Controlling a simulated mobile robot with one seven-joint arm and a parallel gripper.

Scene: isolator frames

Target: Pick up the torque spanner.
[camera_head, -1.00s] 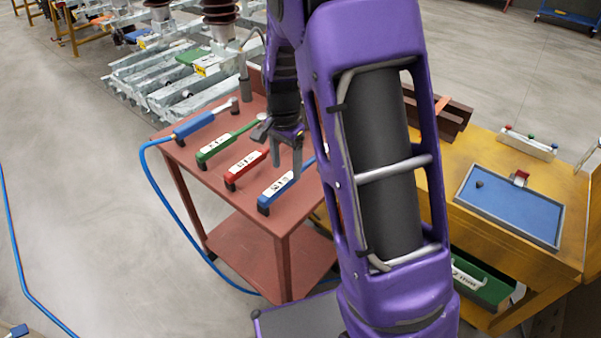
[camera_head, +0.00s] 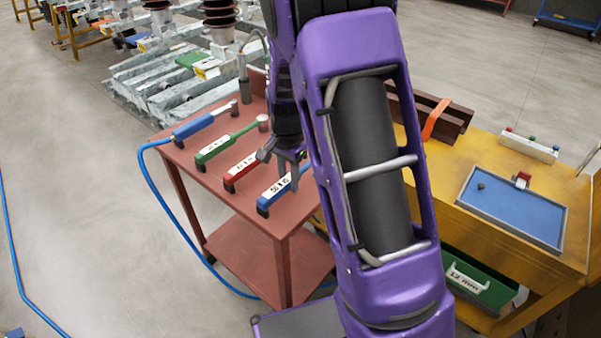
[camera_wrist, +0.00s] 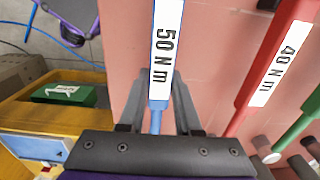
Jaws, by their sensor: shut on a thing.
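Several torque spanners lie side by side on the red-brown cart (camera_head: 225,190). The nearest is a blue spanner labelled 50 N m (camera_head: 268,197); in the wrist view its labelled handle (camera_wrist: 166,45) runs up the middle. My gripper (camera_head: 284,178) is low over the cart, shut on the blue spanner's shaft just past the label; its fingers (camera_wrist: 159,92) stand on both sides of it. The red spanner labelled 40 N m (camera_wrist: 278,65) lies to its right in the wrist view, apart. The blue spanner's head is hidden by my gripper.
The red spanner (camera_head: 240,170), green spanner (camera_head: 212,149) and a hosed blue tool (camera_head: 193,126) lie beyond. A yellow bench (camera_head: 470,215) with a blue tray (camera_head: 512,205) stands to the right. A blue hose (camera_head: 155,192) hangs off the cart's left side.

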